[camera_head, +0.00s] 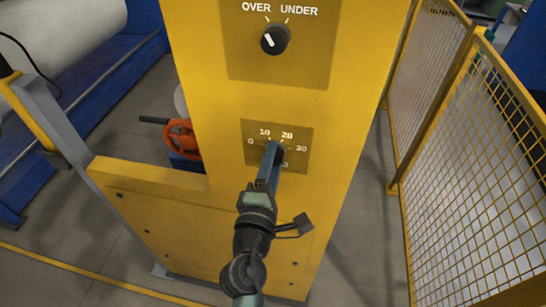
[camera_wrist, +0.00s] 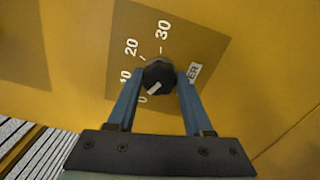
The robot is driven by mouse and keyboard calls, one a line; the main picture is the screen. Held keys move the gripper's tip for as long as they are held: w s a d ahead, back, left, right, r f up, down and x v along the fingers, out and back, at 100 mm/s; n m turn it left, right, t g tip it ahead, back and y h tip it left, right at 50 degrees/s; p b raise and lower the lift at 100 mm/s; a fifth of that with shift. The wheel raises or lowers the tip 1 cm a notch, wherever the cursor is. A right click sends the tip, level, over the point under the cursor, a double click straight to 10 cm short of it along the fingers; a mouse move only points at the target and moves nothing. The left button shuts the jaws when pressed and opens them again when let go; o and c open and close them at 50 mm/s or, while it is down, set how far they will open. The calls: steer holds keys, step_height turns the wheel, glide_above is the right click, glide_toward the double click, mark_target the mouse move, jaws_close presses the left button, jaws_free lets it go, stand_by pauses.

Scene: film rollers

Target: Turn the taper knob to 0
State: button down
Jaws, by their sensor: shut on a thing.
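The taper knob (camera_wrist: 158,72) is a dark round knob on a brownish plate with the numbers 0, 10, 20 and 30. In the wrist view its white pointer mark is on the lower left side, toward the 0 (camera_wrist: 142,99). My gripper (camera_wrist: 160,80) is shut on the knob, with one blue finger on each side of it. In the head view my gripper (camera_head: 272,150) is at the lower scale plate (camera_head: 301,132) and hides the knob. Only the end of the name label, "ER" (camera_wrist: 194,73), shows beside the right finger.
An OVER/UNDER knob (camera_head: 274,39) sits higher on the yellow panel (camera_head: 225,110), its mark toward the upper left. An orange handwheel (camera_head: 181,139) is left of the panel. A yellow mesh fence (camera_head: 470,150) stands on the right, with grey floor between.

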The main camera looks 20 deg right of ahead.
steer(key=shift+n+p, duration=0.35)
steer(key=shift+n, duration=0.75)
steer(key=shift+c, duration=1.5)
jaws_free()
steer(key=b+v, duration=0.4)
steer(key=v, duration=0.9)
